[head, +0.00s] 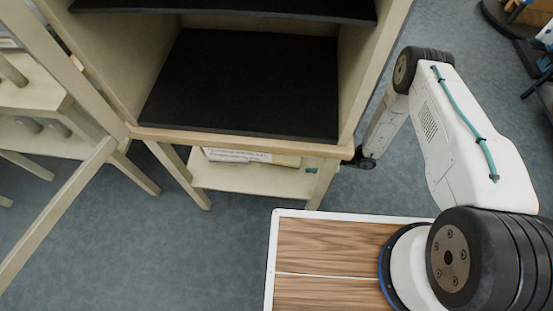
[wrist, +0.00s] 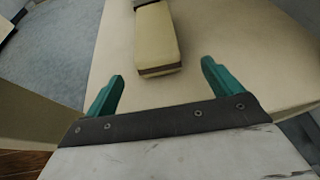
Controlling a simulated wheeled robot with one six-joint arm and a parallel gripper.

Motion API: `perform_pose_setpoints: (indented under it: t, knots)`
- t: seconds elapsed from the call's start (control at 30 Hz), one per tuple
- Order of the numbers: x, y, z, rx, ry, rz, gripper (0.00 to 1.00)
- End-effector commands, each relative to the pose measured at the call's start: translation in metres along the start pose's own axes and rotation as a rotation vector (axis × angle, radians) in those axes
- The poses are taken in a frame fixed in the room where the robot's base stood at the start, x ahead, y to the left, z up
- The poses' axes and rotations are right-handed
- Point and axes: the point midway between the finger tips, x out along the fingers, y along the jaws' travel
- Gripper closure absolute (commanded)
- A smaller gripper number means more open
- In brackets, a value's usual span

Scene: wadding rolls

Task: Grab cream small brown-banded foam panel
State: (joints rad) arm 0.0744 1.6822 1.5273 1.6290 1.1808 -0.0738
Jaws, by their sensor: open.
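In the wrist view, a small cream foam panel (wrist: 154,38) with a brown band across its near end lies on a cream surface (wrist: 210,30). My gripper (wrist: 163,72) is open and empty, with teal fingers. The panel's near end appears between the fingertips, with a gap on each side. I cannot tell their height difference. In the head view, a bit of teal, likely my gripper (head: 312,170), shows at the right of a low shelf under the cabinet; the rest is hidden.
The cream cabinet (head: 245,136) with dark shelf liners (head: 250,85) stands above the low shelf (head: 240,179). Its legs are close to my arm. A pale item with a white printed label (head: 237,155) lies on that shelf. Blue-grey floor (head: 150,245) is clear at lower left.

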Motion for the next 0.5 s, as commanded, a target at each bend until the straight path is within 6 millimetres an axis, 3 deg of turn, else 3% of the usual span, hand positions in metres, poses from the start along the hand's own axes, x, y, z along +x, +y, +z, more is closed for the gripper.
perform_pose_setpoints:
  t: [0.5]
  knots:
    - [0.066,0.005,-0.005,-0.001,0.0,0.002,0.09]
